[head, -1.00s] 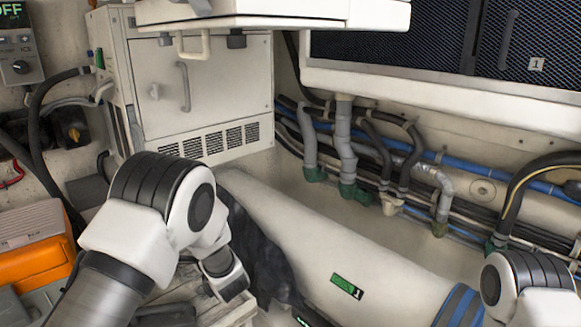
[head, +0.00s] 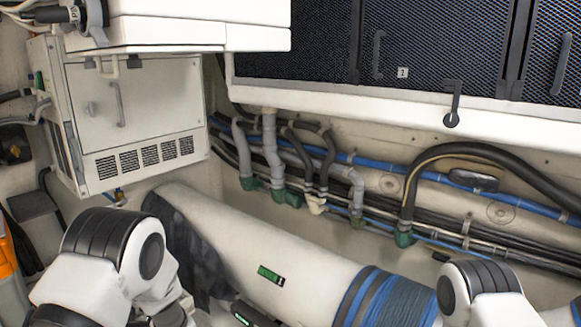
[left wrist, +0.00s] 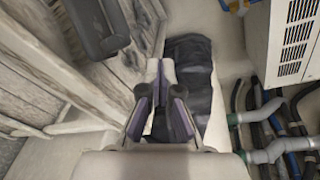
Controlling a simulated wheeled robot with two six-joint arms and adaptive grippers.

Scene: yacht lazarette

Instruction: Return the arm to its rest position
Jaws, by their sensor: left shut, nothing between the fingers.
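My left gripper (left wrist: 160,85) shows in the left wrist view with its two fingers together and nothing between them. It points over a dark, crumpled cloth-like thing (left wrist: 188,62) and pale weathered boards. In the head view my left arm (head: 108,255) is bent at the lower left; its gripper cannot be made out there. My right arm (head: 480,292) shows only as a joint at the lower right; its gripper is out of frame.
A white vented cabinet (head: 135,110) hangs at the left, below a white overhead unit (head: 200,35). Pipes and hoses (head: 270,155) run along the back wall. A large pale cylinder (head: 235,240) with a blue wrapped band (head: 385,300) lies between my arms. Mesh-fronted lockers (head: 430,50) are above.

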